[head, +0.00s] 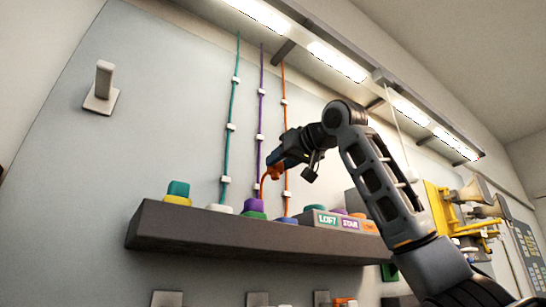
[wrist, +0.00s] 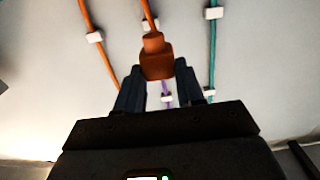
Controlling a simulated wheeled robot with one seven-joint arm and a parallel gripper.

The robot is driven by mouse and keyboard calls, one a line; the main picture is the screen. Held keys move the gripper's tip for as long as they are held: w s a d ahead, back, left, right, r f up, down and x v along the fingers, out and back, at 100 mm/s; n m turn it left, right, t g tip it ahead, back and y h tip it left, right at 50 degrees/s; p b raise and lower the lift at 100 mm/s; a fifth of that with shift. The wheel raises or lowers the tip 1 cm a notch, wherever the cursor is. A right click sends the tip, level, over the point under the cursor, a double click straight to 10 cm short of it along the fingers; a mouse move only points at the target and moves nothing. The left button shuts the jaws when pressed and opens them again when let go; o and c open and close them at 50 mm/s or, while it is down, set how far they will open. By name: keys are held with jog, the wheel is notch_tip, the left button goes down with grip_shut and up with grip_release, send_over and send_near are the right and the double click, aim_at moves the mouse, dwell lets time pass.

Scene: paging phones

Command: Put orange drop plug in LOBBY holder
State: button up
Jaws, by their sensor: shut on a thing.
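The orange drop plug (head: 272,172) is between the fingertips of my gripper (head: 276,165), in front of the wall panel and above the dark shelf. In the wrist view the plug (wrist: 157,62) sits between the two dark fingers (wrist: 158,85), with its orange cord rising from it. My gripper is shut on it. No holder marked LOBBY can be read. Several grey holders, one of them at the bottom left (head: 166,299), are cut off by the lower edge of the head view, with no readable names.
The dark shelf (head: 230,238) carries coloured caps and blocks labelled LOFT (head: 327,219) and STAIR (head: 350,224). Teal (head: 233,110), purple (head: 261,110) and orange cords run down the panel in white clips. Yellow brackets (head: 440,205) stand right of my arm. A grey hook (head: 102,88) is at upper left.

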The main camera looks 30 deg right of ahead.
jog(key=s+d+p, duration=0.2)
jog(key=d+p, duration=0.5)
jog(key=d, duration=1.9)
jog(key=shift+d+p, duration=0.2)
jog(key=shift+p, duration=0.15)
jog(key=shift+s, duration=0.15)
